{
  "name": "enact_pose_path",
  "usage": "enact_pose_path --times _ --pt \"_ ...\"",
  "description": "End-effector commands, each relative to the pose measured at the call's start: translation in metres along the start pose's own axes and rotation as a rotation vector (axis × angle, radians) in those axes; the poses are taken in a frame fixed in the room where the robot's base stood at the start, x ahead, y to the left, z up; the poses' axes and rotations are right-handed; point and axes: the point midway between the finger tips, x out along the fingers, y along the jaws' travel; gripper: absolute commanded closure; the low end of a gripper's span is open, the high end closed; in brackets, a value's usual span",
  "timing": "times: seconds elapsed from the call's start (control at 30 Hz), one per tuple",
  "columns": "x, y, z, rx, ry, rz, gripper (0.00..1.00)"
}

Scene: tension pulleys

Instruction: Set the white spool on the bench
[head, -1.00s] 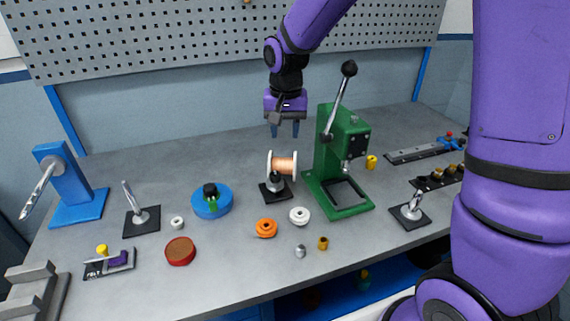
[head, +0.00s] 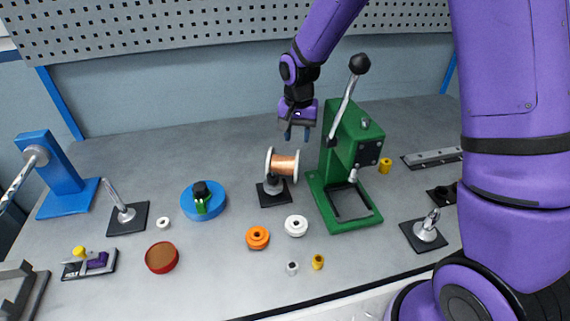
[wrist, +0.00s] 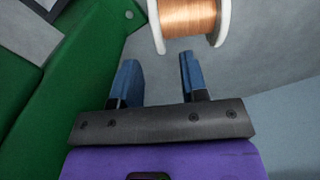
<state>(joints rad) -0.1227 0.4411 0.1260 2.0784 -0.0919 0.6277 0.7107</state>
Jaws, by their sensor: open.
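The white spool (head: 269,166) has white end discs and is wound with copper wire. It sits on its side on a small stand with a black square base (head: 275,198). My gripper (head: 297,137) is above and just behind the spool, fingers pointing down, open and empty. In the wrist view, the spool (wrist: 188,14) is at the top edge, partly cut off, just beyond the blue fingertips of my gripper (wrist: 158,66) and apart from them. The grey bench (head: 120,285) carries the stand.
A green lever press (head: 345,170) stands close right of the spool. An orange pulley (head: 257,237) and a white pulley (head: 296,226) lie in front. A blue disc (head: 214,207) is to the left. The bench behind the spool is clear.

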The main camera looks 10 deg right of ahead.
Motion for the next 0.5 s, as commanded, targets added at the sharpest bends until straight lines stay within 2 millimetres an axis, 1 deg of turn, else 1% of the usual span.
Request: enact_pose_path --times 0.03,0.27,0.5 --pt "0.006 0.0 0.0 0.0 -0.001 0.001 0.6" --pt "0.021 0.002 0.0 0.001 -0.002 0.001 0.6" --pt "0.053 0.004 -0.001 0.0 -0.002 0.001 0.6"
